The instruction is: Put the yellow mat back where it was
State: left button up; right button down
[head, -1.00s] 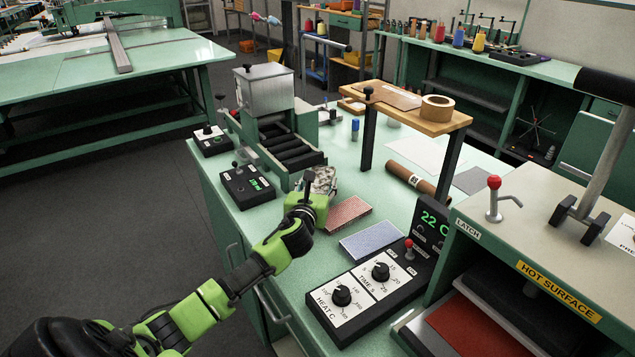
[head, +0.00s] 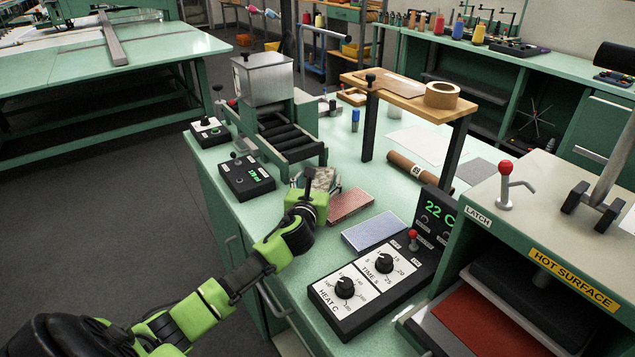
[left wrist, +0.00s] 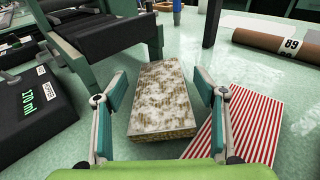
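No plainly yellow mat shows. A thick slab with a mottled white and tan top and yellowish sides (left wrist: 160,90) lies flat on the green worktop in the left wrist view. In the head view it shows partly (head: 324,178) behind my left gripper (head: 312,190). My left gripper is open (left wrist: 160,92), one finger on each side of the slab, with gaps showing. A red-and-white striped mat (left wrist: 252,125) lies just right of the slab, partly behind the right finger; it also shows in the head view (head: 350,205). My right gripper is not in view.
A blue patterned mat (head: 372,232) lies nearer the control box (head: 362,285). A roller machine (head: 285,130) stands behind the slab, with a display box (head: 246,176) at left. A brown roll (head: 415,170), a wooden stand (head: 410,95) and a heat press (head: 545,235) are to the right.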

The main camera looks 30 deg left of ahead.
pick_arm(q)
jog(key=shift+r, duration=0.2)
jog(key=shift+s+d, duration=0.15)
jog(key=shift+s, duration=0.25)
jog(key=v, duration=1)
jog(key=shift+s+d+r, duration=0.15)
jog(key=shift+s, duration=0.45)
pick_arm(e)
jog(key=shift+w+a+r, duration=0.1)
jog(key=shift+w+a, duration=0.1)
jog(key=shift+a, duration=0.1)
jog(key=shift+d, duration=0.2)
